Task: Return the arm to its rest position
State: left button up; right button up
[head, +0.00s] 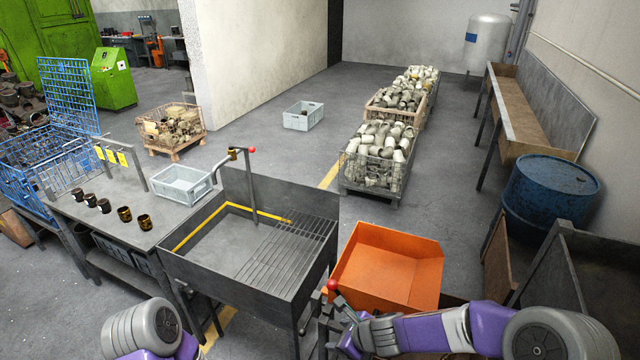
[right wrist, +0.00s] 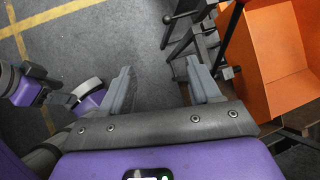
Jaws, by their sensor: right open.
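My right arm comes in from the lower right in the head view and lies bent across the bottom. Its gripper (head: 345,318) is beside the front left corner of the orange bin. In the right wrist view the two fingers of the right gripper (right wrist: 162,88) stand wide apart with nothing between them; grey floor shows in the gap. Of my left arm, a grey and purple joint shows at the bottom left of the head view. Its gripper is out of the picture.
The orange bin (head: 390,268) and the dark metal tray table with a grate (head: 245,252) stand close in front. Several dark cups (head: 104,206) stand on the workbench (head: 148,232) at left. A blue drum (head: 548,196) is at right. Open floor lies beyond.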

pick_arm(q)
notch_tip(320, 180, down, 16)
jog(key=b, duration=1.4)
jog(key=shift+w+r+b, duration=0.2)
jog(key=shift+w+b, duration=0.2)
pick_arm(e)
jog(key=s+d+f+n+g, duration=0.1)
jog(key=s+f+n, duration=0.5)
jog(key=f, duration=0.6)
jog(key=s+d+f+n+g, duration=0.2)
jog(key=s+f+n, duration=0.4)
jog(key=f, duration=0.6)
jog(key=s+d+f+n+g, duration=0.1)
jog(key=s+f+n, duration=0.6)
jog(key=f, duration=0.5)
jog(key=shift+d+n+g+h, duration=0.25)
jog(key=shift+n+g+h, duration=0.15)
jog(key=shift+n, duration=0.8)
jog(key=shift+f, duration=0.1)
